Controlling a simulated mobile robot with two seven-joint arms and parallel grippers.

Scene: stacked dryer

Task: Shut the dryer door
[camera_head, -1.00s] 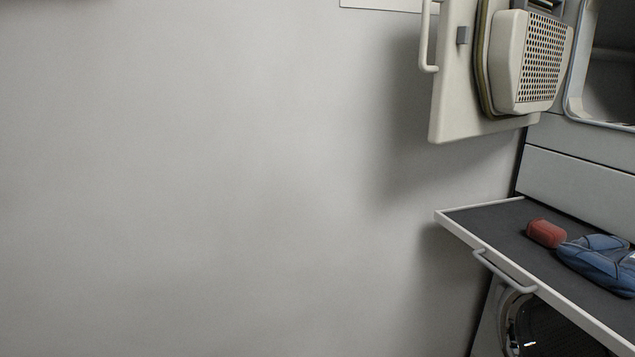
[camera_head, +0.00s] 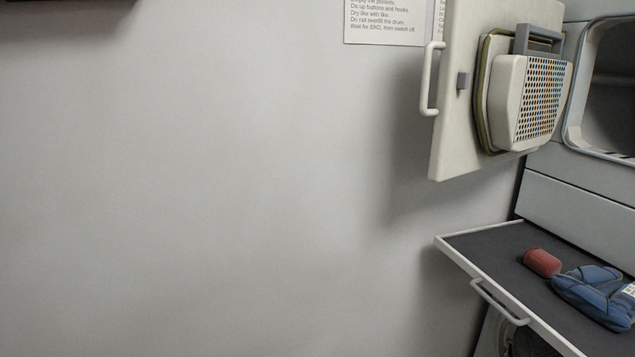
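The dryer door (camera_head: 450,130) is the cream panel at the upper right. It stands swung wide open, with its inner side showing: a seal, a perforated cover (camera_head: 540,103) and a grey handle on that cover. A white bar handle (camera_head: 430,80) is on the door's left edge, and a small grey latch block (camera_head: 462,81) sits on its inner face. The dryer opening (camera_head: 610,95) is uncovered at the right edge, and its drum is partly cut off. Neither of my grippers is in view.
Below the dryer a dark pull-out shelf (camera_head: 500,246) with a grey handle (camera_head: 497,300) juts out. A red object (camera_head: 541,262) and blue cloth (camera_head: 594,294) lie on it. A printed notice (camera_head: 385,22) is on the wall. The space left of the door is clear.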

